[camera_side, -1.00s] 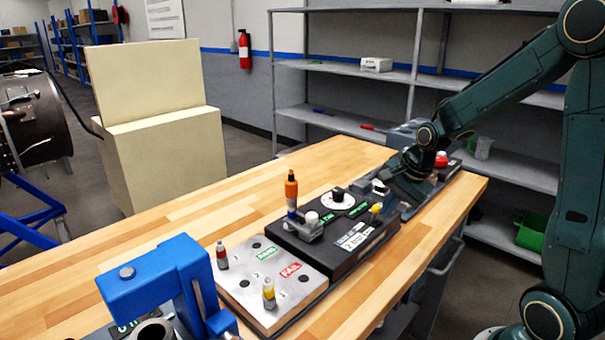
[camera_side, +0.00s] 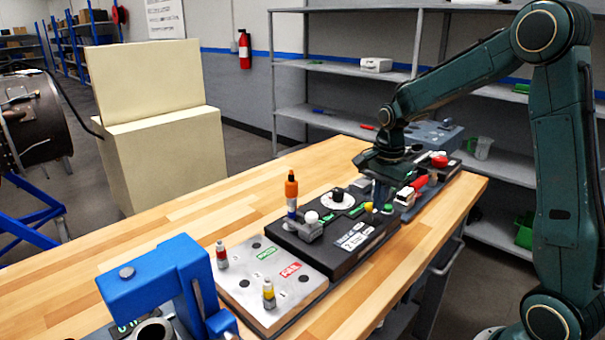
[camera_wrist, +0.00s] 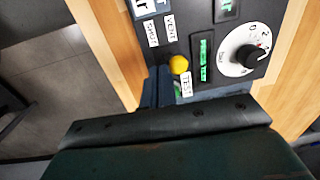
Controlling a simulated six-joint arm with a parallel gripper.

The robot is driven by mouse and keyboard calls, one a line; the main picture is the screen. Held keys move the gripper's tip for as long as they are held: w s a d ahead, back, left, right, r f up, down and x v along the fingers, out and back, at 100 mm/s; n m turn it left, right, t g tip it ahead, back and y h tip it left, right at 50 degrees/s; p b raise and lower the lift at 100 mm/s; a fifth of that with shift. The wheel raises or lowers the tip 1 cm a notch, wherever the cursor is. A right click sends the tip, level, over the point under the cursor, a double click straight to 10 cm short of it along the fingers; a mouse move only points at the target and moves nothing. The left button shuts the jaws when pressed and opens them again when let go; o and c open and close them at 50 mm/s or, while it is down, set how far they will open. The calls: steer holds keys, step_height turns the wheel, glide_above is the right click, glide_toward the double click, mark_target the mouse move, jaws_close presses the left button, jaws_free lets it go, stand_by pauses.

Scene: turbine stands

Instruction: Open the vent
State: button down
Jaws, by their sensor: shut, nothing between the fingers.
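White labels reading VENT (camera_wrist: 170,28) and SHUT (camera_wrist: 153,33) lie side by side on the black panel at the top of the wrist view. In the side view, the black panel box (camera_side: 340,250) sits mid-table and carries white labels. A yellow knob (camera_wrist: 179,64) stands beside a TEST label (camera_wrist: 187,84). My gripper (camera_side: 381,198) is shut and empty, pointing down at the box's far right end. In the wrist view my fingers (camera_wrist: 158,86) are close to the yellow knob. Contact cannot be told. Which part moves the vent is unclear.
A dial with a black knob (camera_wrist: 245,58) is on the panel. A red handle (camera_side: 418,184) is right of my gripper. The table's left side is clear.

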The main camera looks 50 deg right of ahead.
steer(key=shift+r, duration=0.15)
steer(key=shift+r, duration=0.65)
stand_by(0.5)
steer(key=shift+s+r, duration=0.25)
steer(key=shift+s, duration=0.25)
steer(key=shift+s+r, duration=0.25)
steer(key=shift+s, duration=0.2)
step_height(320, 180, up, 11)
steer(key=shift+f, duration=0.2)
steer(key=shift+s+a, duration=0.1)
